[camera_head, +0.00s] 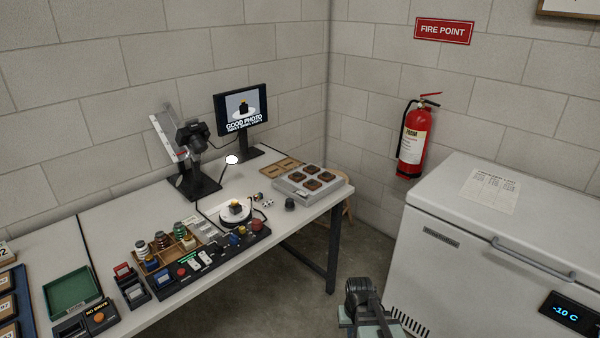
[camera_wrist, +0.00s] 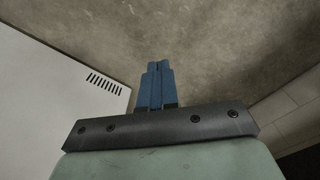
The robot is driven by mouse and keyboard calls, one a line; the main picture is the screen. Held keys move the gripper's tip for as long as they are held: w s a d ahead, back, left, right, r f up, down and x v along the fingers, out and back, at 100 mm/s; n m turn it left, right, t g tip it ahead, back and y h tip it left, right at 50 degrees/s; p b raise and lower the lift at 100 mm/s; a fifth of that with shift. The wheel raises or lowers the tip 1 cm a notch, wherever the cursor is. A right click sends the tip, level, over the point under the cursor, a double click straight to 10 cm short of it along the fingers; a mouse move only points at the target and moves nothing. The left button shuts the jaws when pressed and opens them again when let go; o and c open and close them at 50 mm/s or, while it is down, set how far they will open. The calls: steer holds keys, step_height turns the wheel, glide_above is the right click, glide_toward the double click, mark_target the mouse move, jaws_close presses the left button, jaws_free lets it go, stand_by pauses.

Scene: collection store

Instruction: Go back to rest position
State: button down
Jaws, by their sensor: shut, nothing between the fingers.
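My gripper (camera_wrist: 159,66) shows in the wrist view with its two blue fingers together and nothing between them. It points at bare grey floor (camera_wrist: 215,45). In the head view, part of my arm shows at the bottom, right of centre, in the gap between the table (camera_head: 305,212) and the white chest freezer (camera_head: 480,235). My fingertips cannot be made out in the head view. My arm appears clear of the table.
The table holds a camera stand (camera_head: 193,185), a monitor (camera_head: 240,108), a control panel (camera_head: 205,262), a grey tray (camera_head: 335,186) and a green tray (camera_head: 72,291). The freezer stands close on the right. A fire extinguisher (camera_head: 412,145) hangs on the wall.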

steer(key=s+f+g, duration=0.2)
steer(key=s+f, duration=0.5)
steer(key=s, duration=0.3)
steer(key=s+f+g, duration=0.2)
steer(key=s+f, duration=0.5)
steer(key=s, duration=0.3)
steer(key=s+d+f+g, duration=0.1)
steer(key=s+f+g, duration=0.1)
steer(key=s+f, duration=0.4)
steer(key=s, duration=0.5)
steer(key=shift+f+g, duration=0.4)
